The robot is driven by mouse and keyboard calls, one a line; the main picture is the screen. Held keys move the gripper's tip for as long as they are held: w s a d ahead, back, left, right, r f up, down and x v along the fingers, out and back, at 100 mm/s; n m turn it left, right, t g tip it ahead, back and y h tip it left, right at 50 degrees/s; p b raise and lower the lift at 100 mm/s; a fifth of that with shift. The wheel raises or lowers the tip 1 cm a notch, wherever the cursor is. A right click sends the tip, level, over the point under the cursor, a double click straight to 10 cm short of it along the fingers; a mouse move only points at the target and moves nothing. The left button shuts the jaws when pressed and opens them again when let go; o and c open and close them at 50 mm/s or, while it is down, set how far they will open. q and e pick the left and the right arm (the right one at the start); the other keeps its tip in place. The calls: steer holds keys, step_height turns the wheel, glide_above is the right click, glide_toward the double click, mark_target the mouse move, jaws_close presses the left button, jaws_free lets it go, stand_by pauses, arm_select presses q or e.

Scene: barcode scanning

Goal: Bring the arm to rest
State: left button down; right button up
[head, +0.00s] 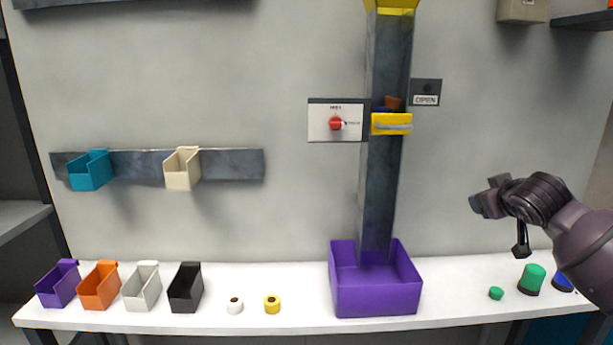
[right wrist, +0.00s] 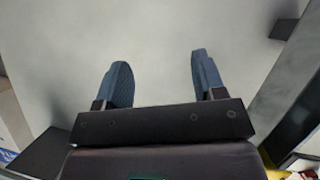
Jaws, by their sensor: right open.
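My right arm comes in from the right in the head view, and my right gripper (head: 482,203) hangs in the air before the grey wall, above the right part of the table. In the right wrist view, the two blue-grey fingers of my right gripper (right wrist: 157,82) stand wide apart with nothing between them. My left arm and left gripper are not in view.
A white table (head: 455,292) holds a purple bin (head: 375,298) under a vertical chute (head: 380,195), several small bins and small rolls at left, and green cylinders (head: 532,278) below my right arm. A red-button panel (head: 322,122) is on the wall.

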steer(key=s+d+f+n, duration=0.1)
steer(key=s+d+f, duration=0.1)
steer(key=s+f, duration=0.45)
steer(key=s+d+f+n+g, duration=0.1)
steer(key=s+d+f, duration=0.15)
steer(key=f, duration=0.65)
steer(key=s+d+f+n, duration=0.1)
steer(key=s+d+f, duration=0.1)
steer(key=s+f, duration=0.4)
steer(key=s+d+f+n+g+y, duration=0.1)
steer(key=s+f+n, duration=0.1)
steer(key=s+f, duration=0.7)
steer(key=s+d+f+n+g, duration=0.15)
steer(key=s+f, duration=0.45)
steer(key=s, duration=0.7)
steer(key=a+f+m+t, duration=0.1)
steer(key=a+m, duration=0.3)
steer(key=a, duration=0.6)
steer(key=a+f+m+t, duration=0.1)
steer(key=a+f+m, duration=0.3)
steer(key=a, duration=0.7)
steer(key=shift+w+y, duration=0.4)
